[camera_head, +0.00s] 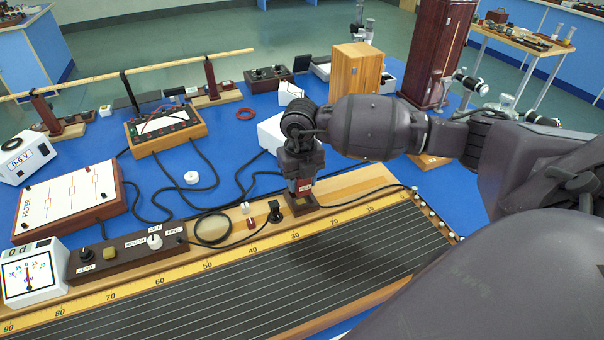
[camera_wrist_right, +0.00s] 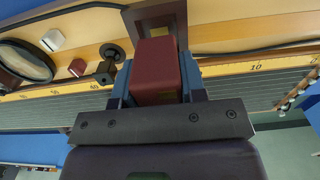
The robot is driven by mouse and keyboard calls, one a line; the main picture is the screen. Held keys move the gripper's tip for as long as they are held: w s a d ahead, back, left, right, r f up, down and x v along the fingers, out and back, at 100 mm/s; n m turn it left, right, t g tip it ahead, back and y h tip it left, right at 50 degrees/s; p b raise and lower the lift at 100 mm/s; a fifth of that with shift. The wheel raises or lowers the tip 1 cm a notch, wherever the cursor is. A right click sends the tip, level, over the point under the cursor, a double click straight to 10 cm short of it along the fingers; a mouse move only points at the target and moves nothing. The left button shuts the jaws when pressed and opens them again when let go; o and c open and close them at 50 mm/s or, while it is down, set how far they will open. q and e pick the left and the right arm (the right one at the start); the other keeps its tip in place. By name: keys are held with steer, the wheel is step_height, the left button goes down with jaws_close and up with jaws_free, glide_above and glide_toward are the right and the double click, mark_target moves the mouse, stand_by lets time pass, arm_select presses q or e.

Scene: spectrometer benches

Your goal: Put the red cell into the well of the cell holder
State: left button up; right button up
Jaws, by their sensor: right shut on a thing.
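My right gripper (camera_head: 301,178) comes in from the right and points down over the dark wooden cell holder (camera_head: 300,206). It is shut on the red cell (camera_wrist_right: 157,72), which sits between its blue-grey fingers in the right wrist view. A little red of the cell (camera_head: 305,186) shows in the head view. The far end of the cell overlaps the brown holder (camera_wrist_right: 155,17) in the wrist view. The well is hidden behind the cell and fingers, so I cannot tell whether the cell's end is inside it. My left gripper is not in view.
The holder stands at the back edge of a long scaled board (camera_head: 250,270) with wires. Left of it are a black plug (camera_head: 274,212), a small red block (camera_head: 251,222), a small white block (camera_head: 245,207) and a cable loop (camera_head: 212,229). A wooden box (camera_head: 356,78) stands behind.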

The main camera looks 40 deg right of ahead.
steer(key=shift+f+b, duration=0.3)
steer(key=shift+f, duration=0.85)
steer(key=shift+w+d+f+b, duration=0.1)
steer(key=shift+d+f+b, duration=0.05)
steer(key=shift+f+b, duration=0.15)
steer(key=shift+a+f, duration=0.2)
steer(key=shift+f, duration=0.05)
steer(key=shift+f+b, duration=0.15)
steer(key=shift+b, duration=0.2)
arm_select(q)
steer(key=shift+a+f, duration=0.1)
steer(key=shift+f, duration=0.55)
arm_select(e)
steer(key=shift+f, duration=0.15)
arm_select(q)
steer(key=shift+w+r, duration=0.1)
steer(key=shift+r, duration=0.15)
